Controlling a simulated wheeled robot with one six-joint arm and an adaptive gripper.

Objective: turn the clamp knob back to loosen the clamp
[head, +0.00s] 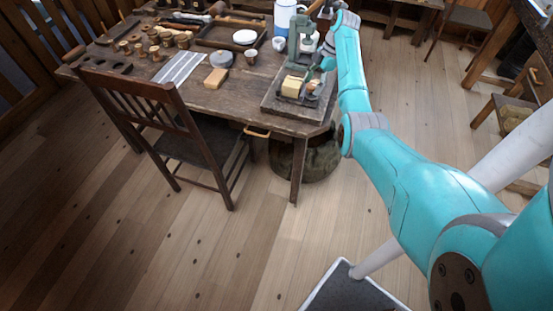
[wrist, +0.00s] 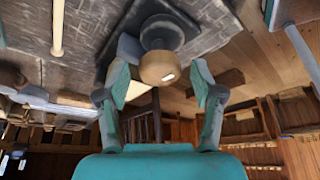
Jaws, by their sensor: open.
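The clamp's round wooden knob (wrist: 158,68) sits in front of a dark round metal part (wrist: 163,30) in the wrist view. My gripper (wrist: 162,84) is open, with one finger on each side of the knob and a visible gap to the right finger. I cannot tell whether the left finger touches it. In the head view the knob (head: 313,86) is small, beside a pale wooden block (head: 291,87) on the dark base plate (head: 275,104) at the table's right end.
A green machine stand (head: 293,50) rises behind the clamp, close to my arm. The wooden table (head: 215,98) also bears a tan block (head: 216,78), a tray, small turned spools and a white mug. A chair (head: 150,100) stands at the front; open floor lies before it.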

